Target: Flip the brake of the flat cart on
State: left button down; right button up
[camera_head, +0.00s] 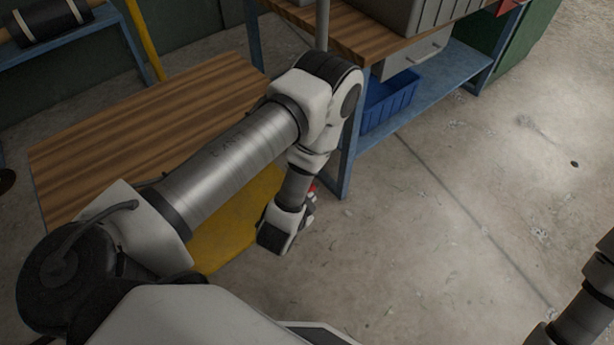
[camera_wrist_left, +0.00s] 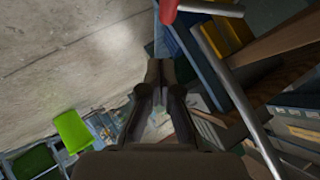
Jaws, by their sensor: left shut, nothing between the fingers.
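The flat cart appears to be the wooden deck (camera_head: 150,130) at the left of the head view. A yellow panel (camera_head: 235,225) shows beside its near right edge, partly behind my left arm. A small red part (camera_head: 313,187) shows beside my left wrist, perhaps the brake's handle. In the left wrist view a red end on a short silver bar (camera_wrist_left: 205,8) shows at the top, beyond the fingers and apart from them. My left gripper (camera_wrist_left: 160,70) is shut and empty. In the head view its fingers are hidden by the wrist. My right gripper is out of view.
A blue-framed workbench (camera_head: 345,160) stands behind my left arm, with a blue bin (camera_head: 390,100) on its lower shelf. A grey pole (camera_head: 322,25) rises there. A yellow post (camera_head: 145,40) stands behind the deck. The concrete floor (camera_head: 450,220) at right is clear.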

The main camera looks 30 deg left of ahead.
pick_arm(q)
jog(key=v, duration=0.6)
jog(key=shift+s+p, duration=0.2)
jog(key=shift+p, duration=0.1)
jog(key=shift+f, duration=0.1)
jog(key=a+r+n+g+p, duration=0.2)
jog(key=a+r+n+p, duration=0.15)
jog(key=r+p, duration=0.5)
jog(key=s+f+n+g+h, duration=0.1)
jog(key=s+f+n+g, duration=0.1)
jog(key=s+g, duration=0.2)
jog(key=s+d+f+n+g, duration=0.1)
jog(key=s+g, duration=0.3)
jog(key=s, duration=0.6)
jog(key=shift+d+f+n+g+h, duration=0.3)
jog(key=shift+f+n+h, duration=0.1)
jog(key=shift+f, duration=0.1)
